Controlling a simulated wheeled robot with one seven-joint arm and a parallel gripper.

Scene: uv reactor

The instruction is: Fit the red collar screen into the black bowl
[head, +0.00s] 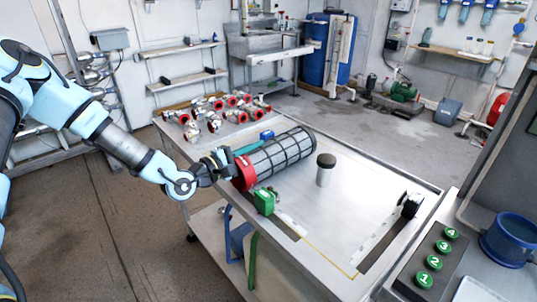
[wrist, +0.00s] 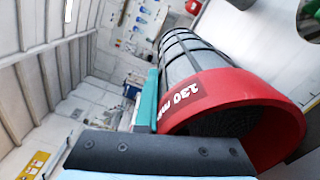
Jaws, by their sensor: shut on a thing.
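The red collar screen (head: 281,157) is a grey mesh cylinder in a black cage with a red collar at its near end. It lies slantwise at or over the left side of the table, its far end pointing back and right. My gripper (head: 228,163) is shut on the screen at its collar end. In the wrist view the red collar (wrist: 240,88), marked "130", fills the right side, with a teal finger (wrist: 147,100) against the screen. I cannot tell whether the screen touches the table. I cannot surely make out a black bowl.
The metal table (head: 340,215) has a green fixture (head: 265,201) near the collar, a black fixture (head: 410,205) at right and a black-capped cylinder (head: 325,169). Several red-ended fittings (head: 213,113) lie at the back left. A panel with green numbered buttons (head: 435,263) stands at right.

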